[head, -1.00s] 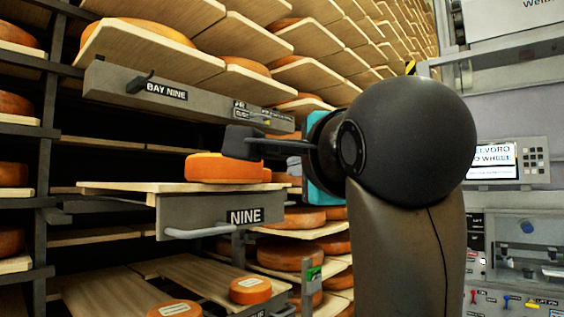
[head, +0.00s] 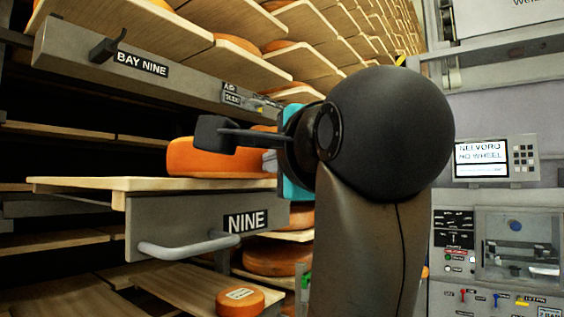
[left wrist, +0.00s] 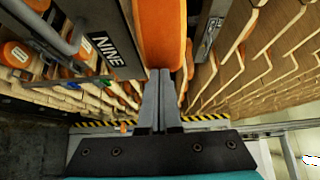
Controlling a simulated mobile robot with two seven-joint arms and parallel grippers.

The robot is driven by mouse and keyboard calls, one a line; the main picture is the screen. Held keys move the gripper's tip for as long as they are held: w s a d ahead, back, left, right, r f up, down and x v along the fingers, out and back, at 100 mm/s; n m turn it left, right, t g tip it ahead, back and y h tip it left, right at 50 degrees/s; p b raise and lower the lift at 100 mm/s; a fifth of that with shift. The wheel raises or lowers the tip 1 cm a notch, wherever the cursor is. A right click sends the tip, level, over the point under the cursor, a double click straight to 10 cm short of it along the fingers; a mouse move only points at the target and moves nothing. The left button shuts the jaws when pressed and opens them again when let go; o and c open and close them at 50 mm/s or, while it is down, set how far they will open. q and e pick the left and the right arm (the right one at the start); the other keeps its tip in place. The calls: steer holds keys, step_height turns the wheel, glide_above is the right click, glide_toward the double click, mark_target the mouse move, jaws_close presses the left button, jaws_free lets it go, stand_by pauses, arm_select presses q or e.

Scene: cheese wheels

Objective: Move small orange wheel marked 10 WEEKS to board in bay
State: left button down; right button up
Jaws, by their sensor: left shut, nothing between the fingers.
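A large orange wheel (head: 215,158) lies on the wooden board (head: 90,184) of the drawer labelled NINE. My left gripper (head: 268,161) is at this wheel's right side. In the left wrist view its grey fingers (left wrist: 160,75) are shut together and empty, at the edge of the orange wheel (left wrist: 162,35); I cannot tell whether they touch it. A smaller orange wheel (head: 240,301) with a white label lies on a lower board (head: 178,287); the label is too small to read. My right gripper is not in view.
A grey beam marked BAY NINE (head: 142,66) with a dark hook runs above the drawer. The drawer front has a grey handle (head: 185,250). Racks of boards and wheels stand behind. A control panel with a screen (head: 482,158) is at the right.

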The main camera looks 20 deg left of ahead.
arm_select(q)
steer(key=shift+w+a, duration=0.15)
steer(key=shift+a, duration=0.4)
steer(key=shift+w+a, duration=0.15)
steer(key=shift+a, duration=0.4)
steer(key=shift+d, duration=0.15)
